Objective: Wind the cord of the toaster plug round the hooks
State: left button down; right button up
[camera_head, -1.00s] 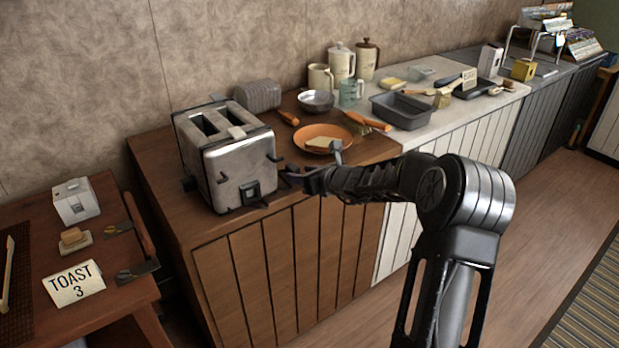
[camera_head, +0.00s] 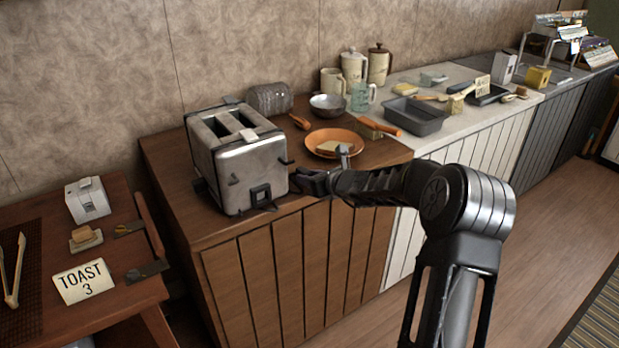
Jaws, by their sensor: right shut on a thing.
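The silver toaster (camera_head: 248,178) stands upright at the near left end of the brown wooden counter, its two slots on top. A black square fitting with dark hook-like prongs (camera_head: 262,196) sits low on its front face. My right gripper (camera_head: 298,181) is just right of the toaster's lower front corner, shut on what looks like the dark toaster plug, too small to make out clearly. I cannot trace the cord. My left gripper is not in view.
An orange plate (camera_head: 333,136) with bread lies behind my right gripper. A metal bowl (camera_head: 328,107) and a grey baking tin (camera_head: 414,116) stand farther back.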

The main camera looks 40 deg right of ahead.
grip_shut()
notch_tip(320, 180, up, 8)
jog(key=p, duration=0.6)
jog(key=shift+p, duration=0.35)
jog(key=shift+s+f, duration=0.1)
